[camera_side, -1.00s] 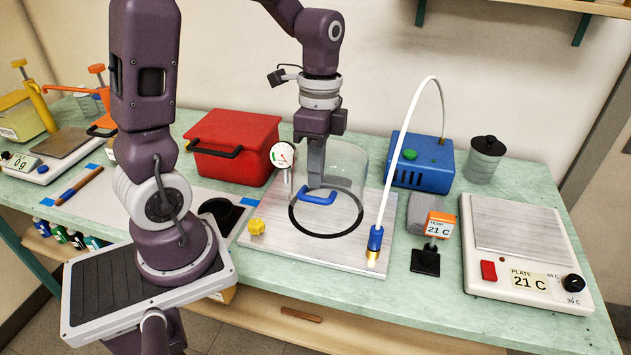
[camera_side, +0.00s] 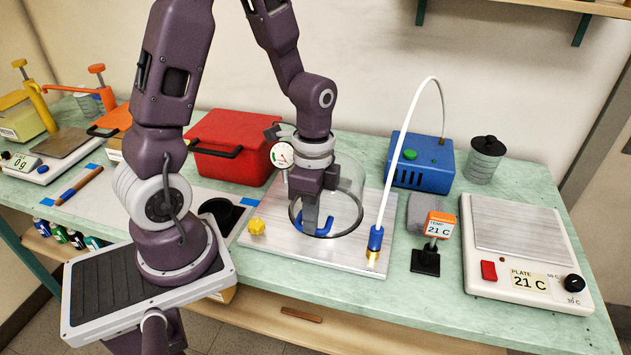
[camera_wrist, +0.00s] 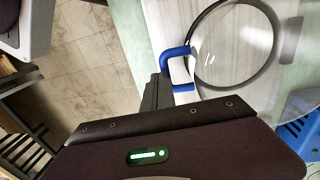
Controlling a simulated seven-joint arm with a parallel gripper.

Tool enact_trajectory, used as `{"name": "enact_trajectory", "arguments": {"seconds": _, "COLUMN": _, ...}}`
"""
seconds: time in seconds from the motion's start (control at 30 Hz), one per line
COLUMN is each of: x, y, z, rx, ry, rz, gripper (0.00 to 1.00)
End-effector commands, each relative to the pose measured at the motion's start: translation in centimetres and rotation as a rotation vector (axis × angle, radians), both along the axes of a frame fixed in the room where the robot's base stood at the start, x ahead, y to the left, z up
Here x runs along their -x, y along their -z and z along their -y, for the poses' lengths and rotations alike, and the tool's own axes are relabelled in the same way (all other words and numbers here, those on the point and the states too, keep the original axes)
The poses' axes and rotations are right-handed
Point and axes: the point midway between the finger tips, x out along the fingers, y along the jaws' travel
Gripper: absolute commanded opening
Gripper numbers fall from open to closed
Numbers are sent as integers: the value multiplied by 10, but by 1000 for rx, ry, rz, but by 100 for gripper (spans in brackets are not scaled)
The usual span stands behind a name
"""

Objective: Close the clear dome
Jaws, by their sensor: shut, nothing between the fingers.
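The clear dome (camera_side: 350,190) sits low over a black ring (camera_side: 361,212) on the pale base plate (camera_side: 270,252). Its blue handle (camera_side: 325,229) is low at the front of the ring. I cannot tell whether the rim touches the ring all round. In the wrist view the handle (camera_wrist: 176,58) sticks out from the left side of the ring (camera_wrist: 277,30). My gripper (camera_side: 309,226) is shut and empty, pointing down beside the handle. Its fingers (camera_wrist: 155,92) show close to the handle; contact is unclear. My wrist hides part of the dome.
A gauge (camera_side: 282,155) stands at the dome's left and a yellow knob (camera_side: 256,226) at the plate's front left. A white hose (camera_side: 395,160) arches from the blue box (camera_side: 420,160) to a blue fitting (camera_side: 375,238) on the right. A red case (camera_side: 235,145) stands behind.

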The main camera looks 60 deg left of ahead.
Motion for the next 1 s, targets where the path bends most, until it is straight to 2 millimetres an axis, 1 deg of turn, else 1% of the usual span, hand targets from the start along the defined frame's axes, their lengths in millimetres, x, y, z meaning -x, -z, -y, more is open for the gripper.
{"name": "enact_trajectory", "arguments": {"seconds": 0.1, "x": 3, "y": 6, "z": 2, "rx": 2, "ry": 2, "rz": -6, "gripper": 0}}
{"name": "enact_trajectory", "arguments": {"seconds": 0.37, "x": 5, "y": 7, "z": 3, "rx": 3, "ry": 4, "rz": -10, "gripper": 0}}
{"name": "enact_trajectory", "arguments": {"seconds": 0.47, "x": 5, "y": 4, "z": 3, "rx": 3, "ry": 5, "rz": -8, "gripper": 0}}
{"name": "enact_trajectory", "arguments": {"seconds": 0.53, "x": 5, "y": -4, "z": 4, "rx": 3, "ry": 5, "rz": -5, "gripper": 0}}
{"name": "enact_trajectory", "arguments": {"seconds": 0.67, "x": 5, "y": -30, "z": 5, "rx": -1, "ry": 1, "rz": 11, "gripper": 0}}
{"name": "enact_trajectory", "arguments": {"seconds": 0.9, "x": 12, "y": -98, "z": 14, "rx": -4, "ry": 0, "rz": 18, "gripper": 0}}
{"name": "enact_trajectory", "arguments": {"seconds": 1.0, "x": 15, "y": -118, "z": 16, "rx": -3, "ry": 0, "rz": 17, "gripper": 0}}
